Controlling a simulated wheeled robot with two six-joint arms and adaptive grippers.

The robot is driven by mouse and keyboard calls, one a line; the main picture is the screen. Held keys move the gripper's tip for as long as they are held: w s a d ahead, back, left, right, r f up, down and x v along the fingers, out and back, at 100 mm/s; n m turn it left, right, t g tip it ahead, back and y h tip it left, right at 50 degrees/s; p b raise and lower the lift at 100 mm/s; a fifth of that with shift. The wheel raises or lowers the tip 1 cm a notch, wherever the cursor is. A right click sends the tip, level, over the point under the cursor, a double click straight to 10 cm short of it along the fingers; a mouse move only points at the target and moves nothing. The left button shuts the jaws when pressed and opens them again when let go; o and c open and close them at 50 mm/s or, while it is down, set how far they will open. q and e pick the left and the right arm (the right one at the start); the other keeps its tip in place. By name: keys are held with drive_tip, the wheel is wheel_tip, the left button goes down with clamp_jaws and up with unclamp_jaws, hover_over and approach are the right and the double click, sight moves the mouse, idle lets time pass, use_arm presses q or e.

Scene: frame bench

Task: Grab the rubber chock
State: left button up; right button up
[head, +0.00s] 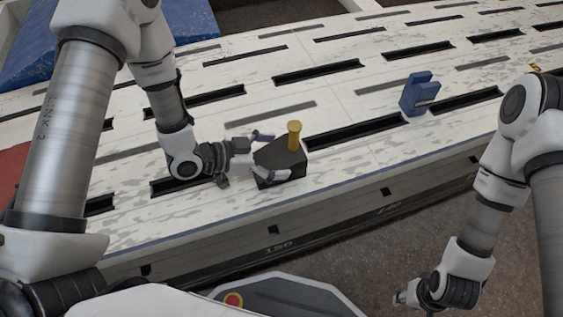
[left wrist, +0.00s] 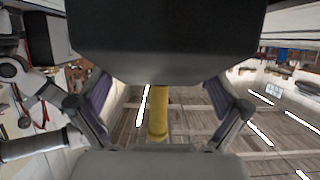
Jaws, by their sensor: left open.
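The rubber chock (head: 278,160) is a black block with a yellow upright handle on top. It sits on the slotted bench near its front edge. My left gripper (head: 276,156) is open, with one finger along the far side of the chock and the other along the near side. Whether the fingers touch it is not clear. In the left wrist view the black chock (left wrist: 165,40) fills the upper middle, and its yellow handle shows between the open fingers. My right gripper (head: 402,299) hangs low beyond the bench's front edge; its fingers are too small to read.
The pale worn bench (head: 350,140) has rows of dark slots. A blue block-like fixture (head: 419,93) stands to the right of the chock. A blue padded item (head: 110,45) lies at the back left. The bench top between chock and blue fixture is free.

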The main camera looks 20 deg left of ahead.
use_arm(q)
drive_tip(key=shift+r, duration=0.1)
drive_tip(key=c, duration=1.5)
drive_tip(key=shift+o, duration=0.2)
